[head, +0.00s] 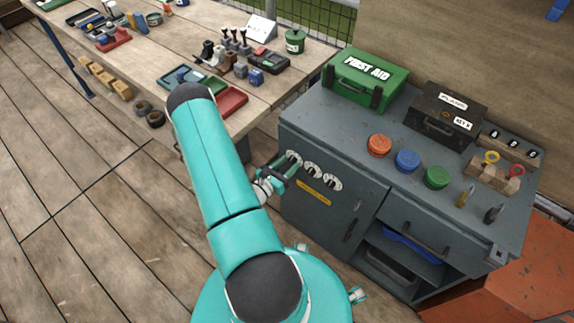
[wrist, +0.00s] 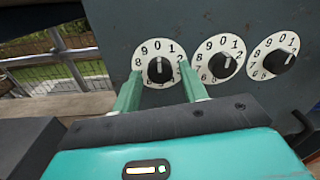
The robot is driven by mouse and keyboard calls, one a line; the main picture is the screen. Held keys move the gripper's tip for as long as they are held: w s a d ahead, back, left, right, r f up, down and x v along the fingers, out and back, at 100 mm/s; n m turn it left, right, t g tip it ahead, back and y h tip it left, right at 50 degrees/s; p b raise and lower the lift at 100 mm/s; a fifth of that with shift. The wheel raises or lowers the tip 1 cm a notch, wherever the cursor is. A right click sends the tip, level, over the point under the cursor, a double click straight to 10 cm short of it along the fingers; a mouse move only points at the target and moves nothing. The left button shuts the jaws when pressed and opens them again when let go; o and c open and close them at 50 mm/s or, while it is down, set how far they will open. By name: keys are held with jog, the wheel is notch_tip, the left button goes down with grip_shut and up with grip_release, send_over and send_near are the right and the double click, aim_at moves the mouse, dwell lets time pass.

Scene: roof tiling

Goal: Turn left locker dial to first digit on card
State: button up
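The left dial (wrist: 159,70) is a white disc with black digits and a dark knob on the grey locker (head: 318,215). Its white mark points up, close to 0. My gripper (wrist: 159,72) is open, with one green finger on each side of the left knob. A gap shows between each fingertip and the knob. In the head view my gripper (head: 281,168) is at the left dial. The middle dial (wrist: 219,60) and right dial (wrist: 276,56) lie to the right. A white card (head: 262,28) stands on the wooden bench; its writing is too small to read.
The locker top holds a green first aid box (head: 366,78), a black case (head: 443,111) and red, blue and green round pieces. The wooden bench (head: 190,50) with tools and trays stands at upper left. Plank floor (head: 80,220) is open at left.

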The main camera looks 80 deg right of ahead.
jog(key=c, duration=0.7)
jog(key=shift+w+n, duration=0.1)
jog(key=shift+n, duration=0.2)
jog(key=n, duration=1.5)
jog(key=shift+n+h, duration=0.3)
jog(key=n, duration=0.5)
jog(key=shift+n, duration=0.3)
jog(key=shift+s, duration=0.2)
